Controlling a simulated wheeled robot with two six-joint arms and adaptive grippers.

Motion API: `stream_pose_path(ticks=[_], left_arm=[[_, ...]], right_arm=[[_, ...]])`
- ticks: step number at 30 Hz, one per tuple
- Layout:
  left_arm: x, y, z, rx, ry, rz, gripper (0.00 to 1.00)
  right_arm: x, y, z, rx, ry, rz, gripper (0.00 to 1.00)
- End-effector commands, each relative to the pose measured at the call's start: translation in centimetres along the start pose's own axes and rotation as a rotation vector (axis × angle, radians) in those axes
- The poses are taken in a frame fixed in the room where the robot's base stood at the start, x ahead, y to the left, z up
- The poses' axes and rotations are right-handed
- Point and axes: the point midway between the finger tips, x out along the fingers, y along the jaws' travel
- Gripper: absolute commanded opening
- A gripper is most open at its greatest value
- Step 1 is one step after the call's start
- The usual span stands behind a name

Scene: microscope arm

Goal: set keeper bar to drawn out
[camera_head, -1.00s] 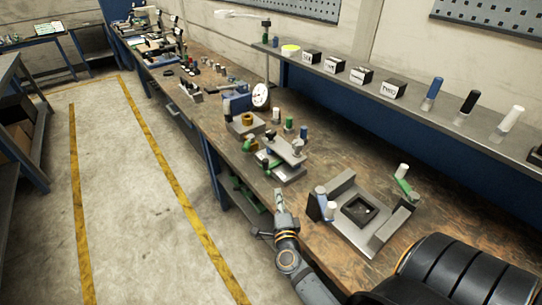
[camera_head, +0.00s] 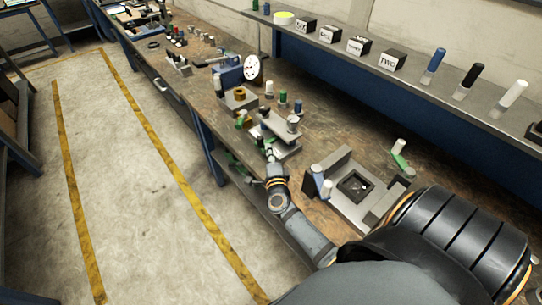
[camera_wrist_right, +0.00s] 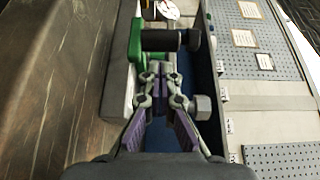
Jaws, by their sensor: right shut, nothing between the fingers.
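My right gripper (camera_head: 268,148) is shut and empty at the front edge of the bench, close beside a small grey metal fixture (camera_head: 285,151). In the right wrist view its fingertips (camera_wrist_right: 161,72) meet just short of a black cylinder (camera_wrist_right: 160,40) that sticks out sideways from a green bracket (camera_wrist_right: 136,42). A grey round knob (camera_wrist_right: 201,106) is right of the fingers. I cannot tell for sure which part is the keeper bar, nor whether the fingertips touch the fixture. My left gripper is not in view.
A larger fixture with a square opening (camera_head: 355,186) stands nearer on the bench (camera_head: 331,135). A block with a brass ring (camera_head: 239,95) and a white dial (camera_head: 252,67) stand farther along. A shelf (camera_head: 415,83) with labelled boxes runs behind. The floor left is clear.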

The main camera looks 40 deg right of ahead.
Motion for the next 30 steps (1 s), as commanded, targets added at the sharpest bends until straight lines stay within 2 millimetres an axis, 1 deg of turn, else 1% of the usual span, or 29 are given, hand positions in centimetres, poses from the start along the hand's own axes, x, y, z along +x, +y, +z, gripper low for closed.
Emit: stream_pose_path(ticks=[1, 3, 6, 12, 20, 23, 27, 30], left_arm=[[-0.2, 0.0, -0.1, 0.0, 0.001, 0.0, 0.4], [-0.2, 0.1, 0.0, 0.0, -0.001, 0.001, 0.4], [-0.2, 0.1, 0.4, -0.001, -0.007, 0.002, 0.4], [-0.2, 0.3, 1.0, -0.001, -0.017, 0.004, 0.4], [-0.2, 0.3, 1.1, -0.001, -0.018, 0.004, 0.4], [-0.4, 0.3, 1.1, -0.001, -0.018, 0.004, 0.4], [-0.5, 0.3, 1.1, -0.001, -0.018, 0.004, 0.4], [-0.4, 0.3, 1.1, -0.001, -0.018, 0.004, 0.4]], right_arm=[[0.9, -0.2, 0.0, -0.002, 0.0, -0.003, 0.0], [1.9, -0.1, 0.0, -0.001, 0.0, -0.002, 0.0], [2.9, -0.1, 0.0, -0.001, 0.0, -0.001, 0.0], [3.6, 0.0, 0.0, 0.0, 0.0, 0.0, 0.0], [3.5, 0.0, 0.1, 0.0, 0.0, 0.0, 0.0], [2.8, 0.1, 1.3, 0.004, 0.0, 0.003, 0.0], [1.3, 0.1, 3.7, 0.004, 0.0, 0.004, 0.0], [0.7, 0.1, 4.8, 0.002, 0.0, 0.003, 0.0]])
